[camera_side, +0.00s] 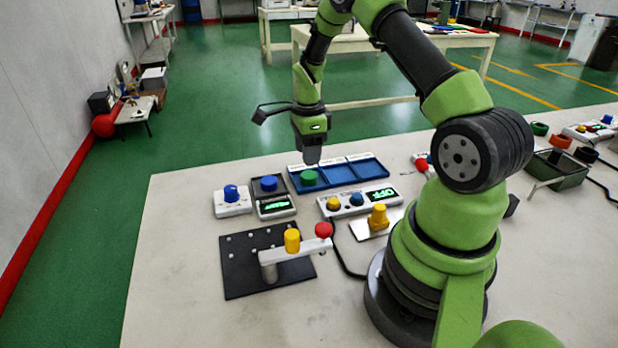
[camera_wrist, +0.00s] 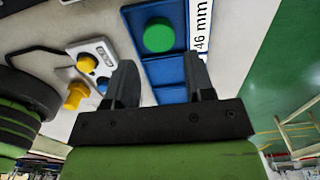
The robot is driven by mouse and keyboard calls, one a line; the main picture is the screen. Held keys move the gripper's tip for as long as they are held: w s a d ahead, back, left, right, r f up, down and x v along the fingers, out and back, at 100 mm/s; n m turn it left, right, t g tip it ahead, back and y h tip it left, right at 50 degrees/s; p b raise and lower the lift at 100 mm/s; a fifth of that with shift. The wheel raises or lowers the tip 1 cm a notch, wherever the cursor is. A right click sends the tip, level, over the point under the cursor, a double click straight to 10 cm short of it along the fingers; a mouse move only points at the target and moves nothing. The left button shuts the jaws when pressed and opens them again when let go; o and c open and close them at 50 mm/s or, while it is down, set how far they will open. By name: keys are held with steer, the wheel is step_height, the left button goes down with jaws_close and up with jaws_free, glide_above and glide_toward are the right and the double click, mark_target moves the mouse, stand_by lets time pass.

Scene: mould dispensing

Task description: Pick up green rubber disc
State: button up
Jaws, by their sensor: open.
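The green rubber disc (camera_side: 309,178) lies in the left compartment of the blue tray (camera_side: 343,183) on the table. In the wrist view the green disc (camera_wrist: 158,37) sits in a blue compartment, beyond the fingertips and roughly between them. My gripper (camera_side: 311,158) is above the tray, close over the disc in the side view, pointing down. In the wrist view my gripper (camera_wrist: 160,78) has its two dark fingers spread apart with nothing between them. I cannot tell the exact gap between fingertips and disc.
Left of the tray stand a blue-knobbed white box (camera_side: 232,201) and a scale-like device (camera_side: 274,202) with a lit display. In front are a control box (camera_side: 358,200), a yellow knob on a plate (camera_side: 377,219), and a black plate (camera_side: 243,262) with a lever fixture. The table's left front is clear.

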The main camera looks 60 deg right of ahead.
mark_target(309, 174)
step_height(309, 174, down, 6)
steer(key=shift+s+f, duration=0.1)
steer(key=shift+s, duration=0.05)
stand_by(0.3)
steer(key=c, duration=0.6)
